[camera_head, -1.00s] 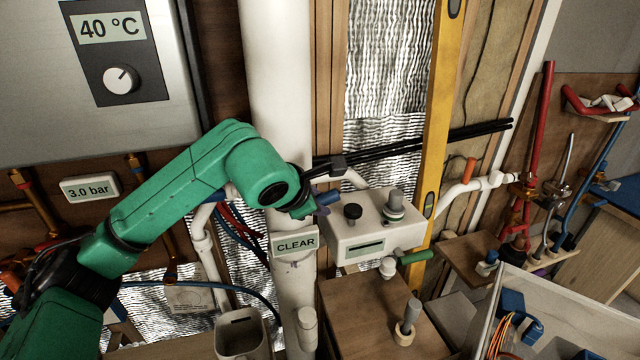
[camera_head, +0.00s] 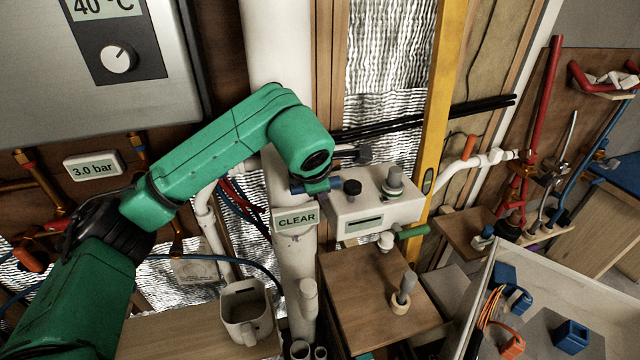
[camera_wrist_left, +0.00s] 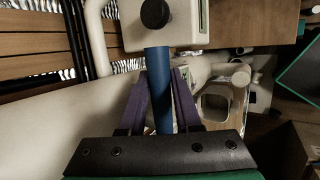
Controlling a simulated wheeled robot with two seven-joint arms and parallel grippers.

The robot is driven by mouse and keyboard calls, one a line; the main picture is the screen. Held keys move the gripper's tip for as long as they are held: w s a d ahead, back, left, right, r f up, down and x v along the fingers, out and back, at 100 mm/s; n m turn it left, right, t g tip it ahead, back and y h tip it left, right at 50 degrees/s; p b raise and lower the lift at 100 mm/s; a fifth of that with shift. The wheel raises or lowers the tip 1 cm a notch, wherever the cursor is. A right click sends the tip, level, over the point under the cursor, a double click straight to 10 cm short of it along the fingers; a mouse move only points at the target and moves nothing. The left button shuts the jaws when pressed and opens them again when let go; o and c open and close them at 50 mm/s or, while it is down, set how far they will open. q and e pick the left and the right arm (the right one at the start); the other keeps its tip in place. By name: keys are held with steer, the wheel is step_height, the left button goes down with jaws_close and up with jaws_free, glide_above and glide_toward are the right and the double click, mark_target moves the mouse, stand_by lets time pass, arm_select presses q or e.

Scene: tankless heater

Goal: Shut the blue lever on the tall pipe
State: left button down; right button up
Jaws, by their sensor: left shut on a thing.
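The tall white pipe (camera_head: 281,60) runs down the middle of the head view and carries a CLEAR label (camera_head: 296,220). The blue lever (camera_wrist_left: 158,80) runs up the middle of the left wrist view, between the purple fingers of my left gripper (camera_wrist_left: 160,75). The gripper is shut on it. In the head view, my left gripper (camera_head: 317,186) is in front of the pipe, and a blue end of the lever (camera_head: 336,184) shows beside it, pointing right. The lever's pivot is hidden by my green arm. My right gripper is not in view.
A white box (camera_head: 375,208) with a black knob (camera_head: 352,187) and a grey knob stands close right of the gripper. A white mug (camera_head: 246,312) stands below. A wooden block (camera_head: 365,285) is lower right. A steel heater (camera_head: 60,100) is upper left.

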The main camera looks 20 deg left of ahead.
arm_select(q)
steer(key=c, duration=1)
jaws_free()
steer(key=shift+f, duration=0.1)
steer(key=shift+o, duration=0.5)
steer(key=a+b+v, duration=0.1)
steer(key=b+v, duration=0.2)
steer(key=v, duration=1.1)
steer(key=shift+d+r+b, duration=0.3)
steer(key=shift+d+b, duration=0.05)
steer(key=shift+d, duration=0.15)
